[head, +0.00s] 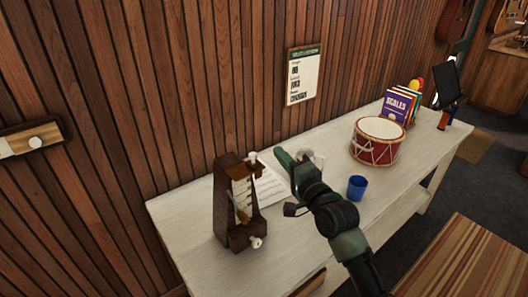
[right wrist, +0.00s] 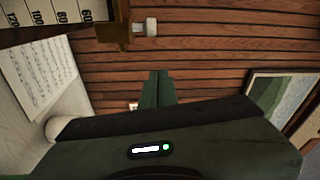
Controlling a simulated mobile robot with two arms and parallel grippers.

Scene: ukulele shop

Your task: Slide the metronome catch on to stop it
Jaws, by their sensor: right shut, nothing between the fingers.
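The dark wooden metronome (head: 232,226) stands upright on the white table, its pale scale and pendulum rod facing out. A small white knob, seemingly the catch (head: 252,156), sticks out at its top right on a brownish slide. The knob also shows in the right wrist view (right wrist: 150,27), with the numbered scale beside it. Another white knob (head: 257,242) is low on the metronome's side. My right gripper (head: 281,152) is shut and empty, a little right of the top knob and apart from it. Its closed fingertips also show in the right wrist view (right wrist: 158,75). My left gripper is out of view.
The white table (head: 190,205) runs along a slatted wood wall. Sheet music (head: 268,187) lies behind the metronome. A blue cup (head: 357,187), a red drum (head: 376,145) and books (head: 397,106) stand to the right. A striped surface (head: 455,265) is in front.

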